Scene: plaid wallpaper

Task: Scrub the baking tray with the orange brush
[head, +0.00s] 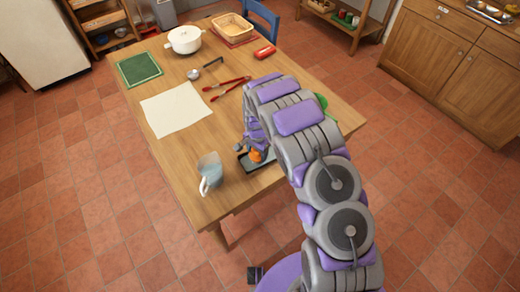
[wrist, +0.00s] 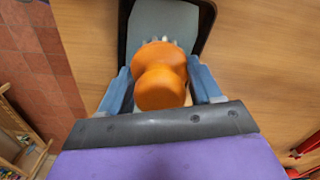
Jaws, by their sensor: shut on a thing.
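The orange brush (wrist: 160,88) is between the two fingers of my gripper (wrist: 163,92) in the wrist view, which is shut on it. In the head view a bit of the orange brush (head: 256,156) shows below my gripper (head: 252,145). Pale bristles show at the brush's far edge in the wrist view. The brush is over the dark-rimmed baking tray (wrist: 176,14), which has a grey inside. The tray also shows in the head view (head: 246,163), mostly hidden by my arm. I cannot tell for sure whether the bristles touch the tray.
On the wooden table (head: 180,165), a glass pitcher (head: 210,172) stands left of the tray. Farther back are a cream cloth (head: 176,108), red tongs (head: 227,87), a ladle (head: 204,68), a white pot (head: 184,40), a green board (head: 139,68) and a basket (head: 232,27).

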